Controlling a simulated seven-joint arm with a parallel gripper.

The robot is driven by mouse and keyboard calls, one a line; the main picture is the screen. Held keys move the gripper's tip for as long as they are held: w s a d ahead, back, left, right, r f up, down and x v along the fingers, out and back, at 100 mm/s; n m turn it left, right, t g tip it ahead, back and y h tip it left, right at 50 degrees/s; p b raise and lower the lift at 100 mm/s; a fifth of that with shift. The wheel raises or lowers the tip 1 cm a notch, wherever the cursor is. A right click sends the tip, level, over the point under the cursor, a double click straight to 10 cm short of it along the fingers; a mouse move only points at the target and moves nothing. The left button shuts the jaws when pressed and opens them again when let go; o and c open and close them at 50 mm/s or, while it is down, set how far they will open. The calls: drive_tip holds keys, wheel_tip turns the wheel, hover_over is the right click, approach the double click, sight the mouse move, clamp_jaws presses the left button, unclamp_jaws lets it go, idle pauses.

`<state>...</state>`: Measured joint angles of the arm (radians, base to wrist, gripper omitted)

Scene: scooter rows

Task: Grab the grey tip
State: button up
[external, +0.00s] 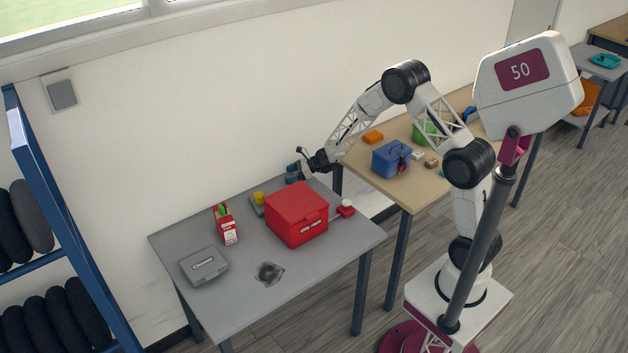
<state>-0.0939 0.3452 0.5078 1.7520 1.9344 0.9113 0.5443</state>
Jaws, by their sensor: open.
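My gripper (306,160) is open above the back right corner of the grey table, close to a small dark blue object (294,172). It is seen small and nothing shows clearly between its fingers. I cannot make out for sure which thing is the grey tip. A small dark grey item in what looks like a clear bag (269,273) lies near the front of the table, well apart from my gripper. A grey base with a yellow top (258,202) sits behind the red box.
On the grey table (300,278) stand a red box (297,215), a red and green carton (226,225), a grey case (204,267) and a small red item with a white knob (346,208). A wooden table at right holds a blue box (391,159).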

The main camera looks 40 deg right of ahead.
sight(289, 175)
drive_tip(key=shift+w+a+f, duration=0.25)
drive_tip(key=shift+w+a, duration=0.1)
drive_tip(key=shift+a, duration=0.2)
drive_tip(key=c, duration=1)
drive_tip(key=shift+r, duration=0.15)
drive_tip(key=shift+r, duration=0.4)
wheel_tip(289, 175, up, 3)
drive_tip(key=shift+s+f, duration=0.15)
drive_tip(key=shift+f, duration=0.05)
drive_tip(key=s+d, duration=0.1)
drive_tip(key=s, duration=0.4)
drive_tip(key=s+d+r, duration=0.1)
drive_tip(key=s, duration=0.4)
drive_tip(key=s+d, duration=0.2)
drive_tip(key=s, duration=0.3)
drive_tip(key=shift+s+r, duration=0.1)
drive_tip(key=shift+r, duration=0.05)
